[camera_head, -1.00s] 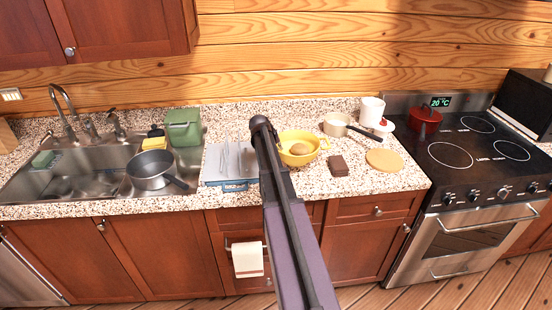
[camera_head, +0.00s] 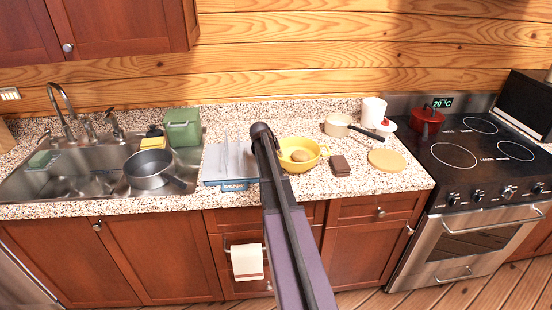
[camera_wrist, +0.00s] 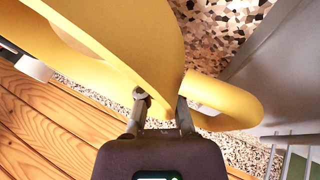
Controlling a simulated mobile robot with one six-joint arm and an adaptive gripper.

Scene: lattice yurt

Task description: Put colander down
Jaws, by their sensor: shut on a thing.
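The yellow colander (camera_head: 313,165) is at the middle of the counter with a round brown item (camera_head: 300,155) in it. It looks level, and I cannot tell whether its base touches the counter. In the wrist view the colander's large curved wall (camera_wrist: 120,45) fills the upper left, and its looped handle (camera_wrist: 235,103) runs to the right. My gripper (camera_wrist: 162,98) is shut on the handle beside the wall. In the head view my arm hides the gripper and the colander's left side.
A dish rack (camera_head: 226,184) stands close on the left. A dark brown block (camera_head: 341,166) and a round tan board (camera_head: 386,160) lie to the right. A cream pan (camera_head: 338,126) is behind. The sink holds a dark pan (camera_head: 151,170).

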